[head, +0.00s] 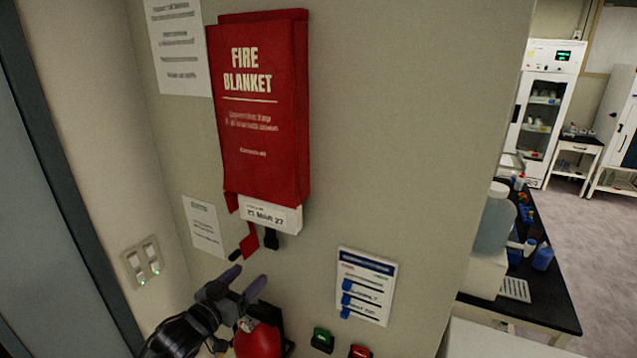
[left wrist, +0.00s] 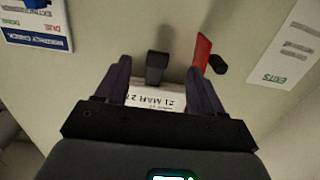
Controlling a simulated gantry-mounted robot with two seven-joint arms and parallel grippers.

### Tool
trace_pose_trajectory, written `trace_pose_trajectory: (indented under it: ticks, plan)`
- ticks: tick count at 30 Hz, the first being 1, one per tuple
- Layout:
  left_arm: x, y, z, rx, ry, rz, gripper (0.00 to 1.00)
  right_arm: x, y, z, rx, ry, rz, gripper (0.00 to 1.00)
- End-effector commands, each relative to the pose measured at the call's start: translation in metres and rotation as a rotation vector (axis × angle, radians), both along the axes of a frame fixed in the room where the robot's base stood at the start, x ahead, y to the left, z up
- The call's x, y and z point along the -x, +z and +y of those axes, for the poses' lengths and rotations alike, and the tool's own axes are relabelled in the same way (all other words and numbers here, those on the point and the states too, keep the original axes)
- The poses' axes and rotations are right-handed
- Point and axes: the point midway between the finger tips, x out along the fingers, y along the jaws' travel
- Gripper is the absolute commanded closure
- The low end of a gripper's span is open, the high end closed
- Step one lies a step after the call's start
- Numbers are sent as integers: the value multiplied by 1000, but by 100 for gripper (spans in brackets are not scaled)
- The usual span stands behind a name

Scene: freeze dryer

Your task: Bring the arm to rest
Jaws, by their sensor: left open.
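My left gripper (head: 246,281) comes up from the bottom of the head view, in front of the wall just below the red fire blanket pouch (head: 262,110). Its two dark fingers are spread apart with nothing visible between them. In the left wrist view the gripper (left wrist: 158,72) also shows open, with a black tab (left wrist: 156,66) and a white date label (left wrist: 155,102) seen between and beyond the fingers. A red strap (left wrist: 202,50) with a dark end lies outside the fingers. Whether the fingers touch the wall cannot be told. My right gripper is not in view.
A red rounded object (head: 258,341) sits close below the gripper, partly hidden. A green button (head: 322,340), a red button (head: 360,352) and a checklist card (head: 364,287) are to its right. Light switches (head: 143,263) are to its left. A black-topped bench (head: 548,298) stands beyond the wall edge.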

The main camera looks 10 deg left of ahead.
Motion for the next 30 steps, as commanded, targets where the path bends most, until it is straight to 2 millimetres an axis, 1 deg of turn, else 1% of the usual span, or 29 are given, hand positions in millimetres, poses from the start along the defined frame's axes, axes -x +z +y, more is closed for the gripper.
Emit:
trace_pose_trajectory:
  ticks: [1,2,5,6,8,9,11,12,14,15,17,18,20,21,22,24,25,27,30]
  plan:
    - [6,-17,-2,2,-2,35,32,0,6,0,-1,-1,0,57]
    - [9,-28,-3,5,-3,56,32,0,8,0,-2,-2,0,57]
    - [32,-75,-11,15,-13,144,32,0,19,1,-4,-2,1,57]
    - [48,-95,-18,21,-21,184,32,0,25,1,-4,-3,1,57]
    - [75,-120,-28,34,-28,238,32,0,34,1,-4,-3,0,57]
    - [95,-136,-34,43,-24,278,32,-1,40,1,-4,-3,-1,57]
    - [128,-155,-42,46,-8,346,32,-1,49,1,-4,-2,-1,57]
    - [150,-166,-45,40,10,395,32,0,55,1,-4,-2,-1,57]
    - [184,-179,-48,24,39,469,32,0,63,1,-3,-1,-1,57]
    - [207,-185,-49,7,62,523,32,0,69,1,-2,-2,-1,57]
    - [242,-191,-49,-21,95,604,32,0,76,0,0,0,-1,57]
    - [266,-192,-47,-44,118,661,32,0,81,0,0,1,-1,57]
    - [299,-189,-44,-81,151,747,32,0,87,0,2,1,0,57]
    - [320,-186,-41,-107,172,807,32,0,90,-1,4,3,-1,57]
    - [333,-182,-38,-126,185,844,32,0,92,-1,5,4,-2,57]
    - [356,-173,-33,-163,204,917,32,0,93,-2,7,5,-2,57]
    - [364,-168,-30,-179,210,944,32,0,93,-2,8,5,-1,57]
    - [374,-157,-25,-210,219,990,32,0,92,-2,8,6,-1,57]
    - [388,-147,-18,-254,220,1053,32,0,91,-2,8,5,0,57]
